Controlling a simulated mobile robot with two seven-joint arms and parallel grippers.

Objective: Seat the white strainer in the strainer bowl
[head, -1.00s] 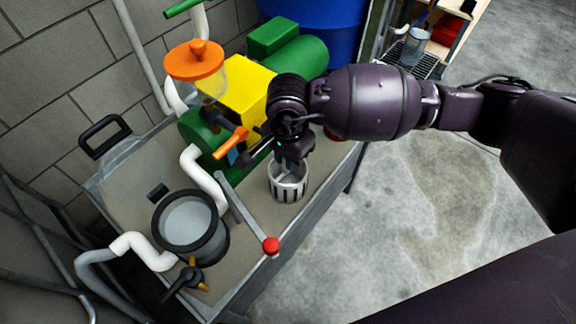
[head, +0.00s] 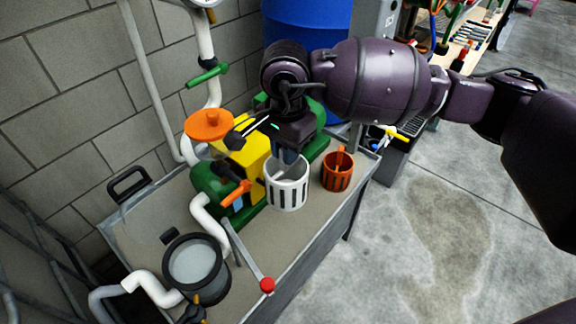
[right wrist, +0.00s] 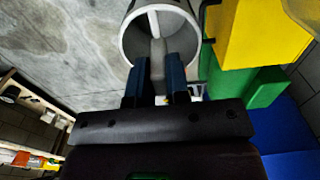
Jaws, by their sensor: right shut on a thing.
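The white strainer (head: 286,190) is a slotted round basket with an inner handle bar. My right gripper (head: 288,155) is shut on its handle and holds it upright, apparently raised above the bench. In the right wrist view the strainer (right wrist: 190,30) opens toward the camera, its grey bar between the blue fingers of the gripper (right wrist: 158,78). The strainer bowl (head: 222,284) appears to be the open, dark-rimmed grey pot between white pipes at the lower left, apart from the strainer. My left gripper is not in view.
An orange slotted basket (head: 337,172) stands right of the strainer. A green and yellow pump (head: 245,160) with an orange lid (head: 209,124) stands behind. A red-knobbed lever (head: 267,285) lies between strainer and bowl. A black-and-orange handle (head: 190,314) is in front of the bowl.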

